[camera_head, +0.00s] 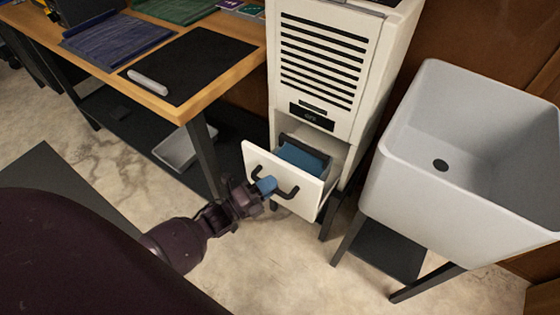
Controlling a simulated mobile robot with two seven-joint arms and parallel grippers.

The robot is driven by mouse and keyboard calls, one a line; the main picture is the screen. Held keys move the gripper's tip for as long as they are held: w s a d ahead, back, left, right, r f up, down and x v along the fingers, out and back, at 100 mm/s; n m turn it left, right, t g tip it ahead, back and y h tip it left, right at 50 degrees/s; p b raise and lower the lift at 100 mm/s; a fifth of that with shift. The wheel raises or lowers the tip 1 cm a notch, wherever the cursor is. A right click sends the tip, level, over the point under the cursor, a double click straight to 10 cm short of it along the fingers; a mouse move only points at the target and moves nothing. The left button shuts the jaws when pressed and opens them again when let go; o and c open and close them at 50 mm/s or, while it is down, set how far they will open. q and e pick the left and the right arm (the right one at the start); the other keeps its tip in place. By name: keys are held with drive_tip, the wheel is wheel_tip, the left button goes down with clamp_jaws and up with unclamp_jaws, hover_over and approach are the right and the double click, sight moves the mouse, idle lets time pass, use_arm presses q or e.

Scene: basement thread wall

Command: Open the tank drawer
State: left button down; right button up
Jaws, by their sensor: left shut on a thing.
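The tank drawer (307,198) is a white front panel with a dark curved handle (289,192), low in a tall white slatted machine (318,62). The drawer is pulled out from the machine's body, and a blue tank (302,157) shows inside it. My left gripper (267,187) is at the drawer front and is shut on the handle's left part; the fingers hide some of it. My right gripper is not in view.
A grey sink (465,150) on dark legs stands to the right, close to the machine. A wooden workbench (235,25) with a black mat (190,65) stands at the left. A grey tray (183,150) lies under it. Pale floor is clear in front of the drawer.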

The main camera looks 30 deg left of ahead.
use_arm(q)
drive_tip(key=s+p, duration=0.1)
drive_tip(key=s, duration=0.6)
drive_tip(key=shift+a, duration=0.15)
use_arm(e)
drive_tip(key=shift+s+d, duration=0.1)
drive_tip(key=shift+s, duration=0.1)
use_arm(q)
drive_tip(key=shift+s, duration=0.15)
drive_tip(key=c, duration=1.1)
unclamp_jaws()
drive_tip(key=v, duration=1)
drive_tip(key=shift+s+a, duration=0.2)
drive_tip(key=shift+s, duration=0.2)
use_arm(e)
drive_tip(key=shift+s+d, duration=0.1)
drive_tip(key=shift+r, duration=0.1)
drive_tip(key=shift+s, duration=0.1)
